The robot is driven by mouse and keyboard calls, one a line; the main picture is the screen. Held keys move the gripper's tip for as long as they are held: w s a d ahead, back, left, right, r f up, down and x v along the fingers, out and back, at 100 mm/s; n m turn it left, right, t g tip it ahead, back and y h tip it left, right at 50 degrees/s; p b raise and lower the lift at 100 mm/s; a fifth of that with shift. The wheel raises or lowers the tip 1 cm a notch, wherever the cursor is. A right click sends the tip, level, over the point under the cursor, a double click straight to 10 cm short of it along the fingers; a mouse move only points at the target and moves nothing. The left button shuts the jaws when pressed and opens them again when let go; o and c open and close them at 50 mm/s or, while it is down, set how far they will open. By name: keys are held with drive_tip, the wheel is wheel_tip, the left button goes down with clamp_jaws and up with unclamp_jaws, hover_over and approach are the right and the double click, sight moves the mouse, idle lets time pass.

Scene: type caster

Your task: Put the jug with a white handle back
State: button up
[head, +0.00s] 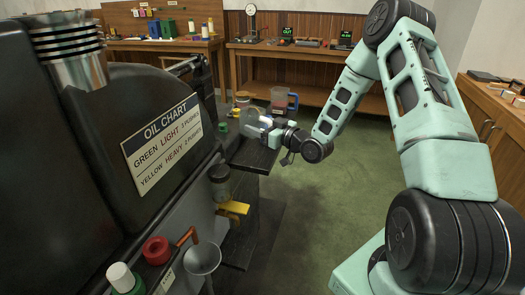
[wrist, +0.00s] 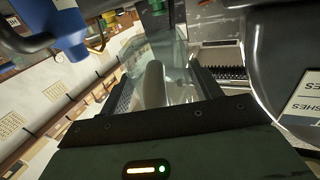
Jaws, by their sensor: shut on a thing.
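The clear jug with a white handle (head: 253,117) is beside the dark machine, over the small dark shelf (head: 255,158). My gripper (head: 270,131) is at its near right side, shut on it. In the wrist view the white handle (wrist: 154,84) lies between my fingers, with the clear jug wall (wrist: 171,52) beyond. I cannot tell whether its base touches the shelf, nor its exact tilt. A second jug with a blue handle (head: 281,100) and reddish contents stands just behind; its blue handle (wrist: 66,30) also shows at upper left in the wrist view.
The machine with the oil chart (head: 160,145) stands close on the left. A small jar (head: 242,99) and a green item (head: 222,128) are near the jug. A funnel (head: 203,258) and a yellow part (head: 234,208) stick out nearer. Green floor to the right is clear.

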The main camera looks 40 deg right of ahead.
wheel_tip(320, 180, down, 10)
drive_tip(key=shift+w+r+p, duration=0.1)
drive_tip(key=shift+r+p, duration=0.1)
drive_tip(key=shift+p, duration=0.2)
drive_tip(key=shift+f, duration=0.1)
drive_tip(key=shift+f, duration=0.15)
drive_tip(key=o, duration=1.2)
drive_tip(key=shift+r, duration=0.2)
drive_tip(key=b+v, duration=0.1)
drive_tip(key=v, duration=1.1)
drive_tip(key=shift+r+b, duration=0.1)
drive_tip(key=shift+b, duration=0.3)
